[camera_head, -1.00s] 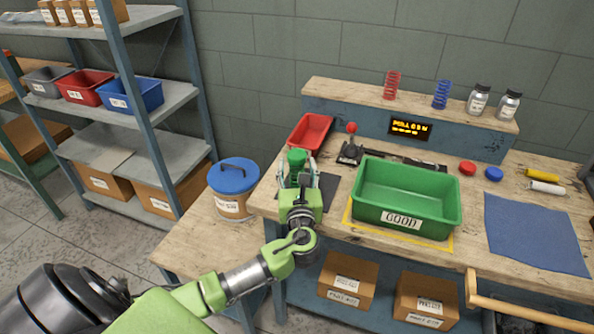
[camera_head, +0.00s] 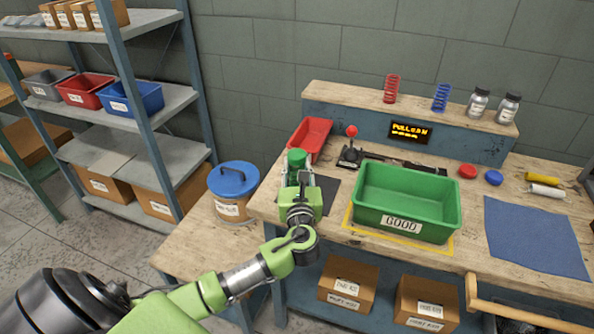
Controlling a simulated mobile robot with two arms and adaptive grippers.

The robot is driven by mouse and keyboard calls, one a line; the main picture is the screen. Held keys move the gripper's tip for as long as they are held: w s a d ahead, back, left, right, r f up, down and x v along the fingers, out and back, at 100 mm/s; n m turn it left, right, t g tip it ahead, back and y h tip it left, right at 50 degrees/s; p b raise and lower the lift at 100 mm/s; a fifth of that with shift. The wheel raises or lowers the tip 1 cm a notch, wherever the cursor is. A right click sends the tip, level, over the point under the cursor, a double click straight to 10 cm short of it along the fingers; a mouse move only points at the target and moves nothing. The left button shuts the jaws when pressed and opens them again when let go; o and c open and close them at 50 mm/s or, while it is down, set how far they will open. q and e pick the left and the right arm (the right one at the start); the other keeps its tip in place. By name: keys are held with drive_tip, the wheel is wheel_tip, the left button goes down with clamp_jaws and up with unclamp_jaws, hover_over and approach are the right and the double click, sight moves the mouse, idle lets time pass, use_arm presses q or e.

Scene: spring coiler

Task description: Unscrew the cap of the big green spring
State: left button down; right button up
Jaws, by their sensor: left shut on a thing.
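A green round cap (camera_head: 296,157) shows just beyond my left gripper (camera_head: 296,175), at the left part of the workbench. I take it for the cap of the big green spring; the spring's body is hidden behind the gripper. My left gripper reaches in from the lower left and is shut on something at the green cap. Its fingertips and the exact contact are largely hidden by the gripper's own body. My right gripper is not in view.
A red tray (camera_head: 316,134) and a red-knobbed lever (camera_head: 351,148) stand close behind the gripper. A green GOOD bin (camera_head: 450,205) stands just right. A blue-lidded bucket (camera_head: 228,205) stands left. A blue mat (camera_head: 535,232) lies on the right.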

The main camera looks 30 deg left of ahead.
use_arm(q)
drive_tip(key=s+d+r, duration=0.7)
drive_tip(key=s+r, duration=0.5)
drive_tip(key=shift+d, duration=0.2)
drive_tip(key=c, duration=2.2)
unclamp_jaws()
clamp_jaws()
